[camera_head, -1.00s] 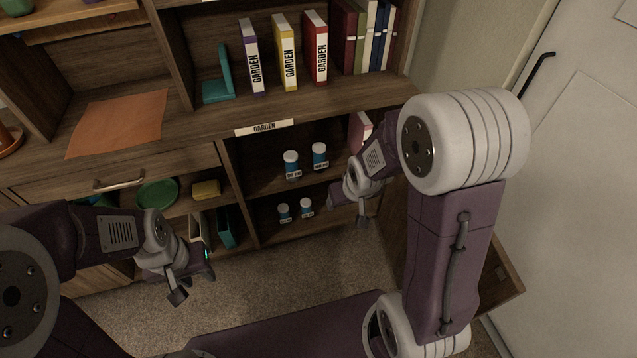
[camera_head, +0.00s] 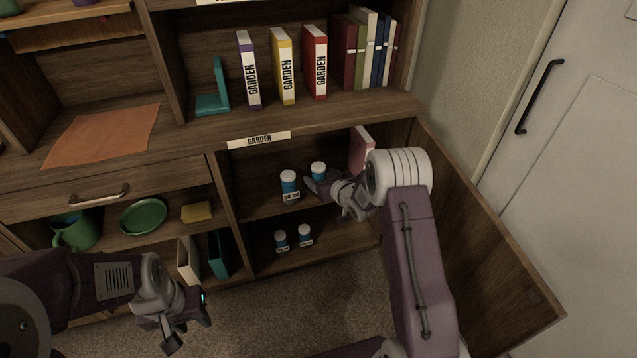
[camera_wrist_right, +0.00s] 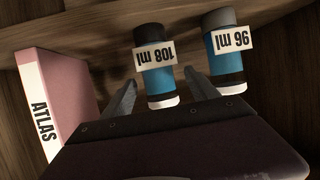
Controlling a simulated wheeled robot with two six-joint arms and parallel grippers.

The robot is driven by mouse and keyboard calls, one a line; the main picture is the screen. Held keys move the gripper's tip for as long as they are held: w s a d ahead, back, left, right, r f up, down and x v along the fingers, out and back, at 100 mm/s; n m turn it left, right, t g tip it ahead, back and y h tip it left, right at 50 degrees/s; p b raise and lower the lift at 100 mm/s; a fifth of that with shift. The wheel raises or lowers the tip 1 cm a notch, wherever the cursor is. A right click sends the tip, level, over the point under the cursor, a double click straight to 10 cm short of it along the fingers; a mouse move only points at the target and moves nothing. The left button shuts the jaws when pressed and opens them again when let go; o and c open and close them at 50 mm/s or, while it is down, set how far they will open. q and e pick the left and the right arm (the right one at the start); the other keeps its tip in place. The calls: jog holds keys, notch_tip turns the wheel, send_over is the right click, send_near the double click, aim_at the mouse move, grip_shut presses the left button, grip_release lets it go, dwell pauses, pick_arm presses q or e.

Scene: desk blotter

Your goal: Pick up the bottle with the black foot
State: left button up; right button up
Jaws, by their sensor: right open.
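In the right wrist view, which shows things upside down, a blue bottle with a black foot (camera_wrist_right: 148,34) and white cap bears the label "108 ml". It stands between the spread fingers of my open right gripper (camera_wrist_right: 160,92), and I see no grip on it. Beside it is a similar bottle with a grey foot (camera_wrist_right: 219,18), labelled "96 ml". In the head view the black-footed bottle (camera_head: 318,168) is the right one on the upper shelf, the grey-footed bottle (camera_head: 289,182) the left. My right gripper (camera_head: 318,187) reaches in there. My left gripper (camera_head: 185,325) is low at the left, away from the bottles.
A pink ATLAS book (camera_wrist_right: 55,105) stands close beside the black-footed bottle. Two more blue bottles, one (camera_head: 281,240) left of the other (camera_head: 305,234), stand on the shelf below; their feet are too small to tell. An open cabinet door (camera_head: 480,240) flanks my right arm.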

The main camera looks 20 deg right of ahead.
jog(key=b+x, duration=0.3)
jog(key=x, duration=0.2)
jog(key=shift+d+r, duration=0.1)
jog(key=shift+w, duration=0.15)
jog(key=shift+r, duration=0.15)
grip_shut()
notch_tip(320, 180, up, 10)
jog(key=p, duration=0.6)
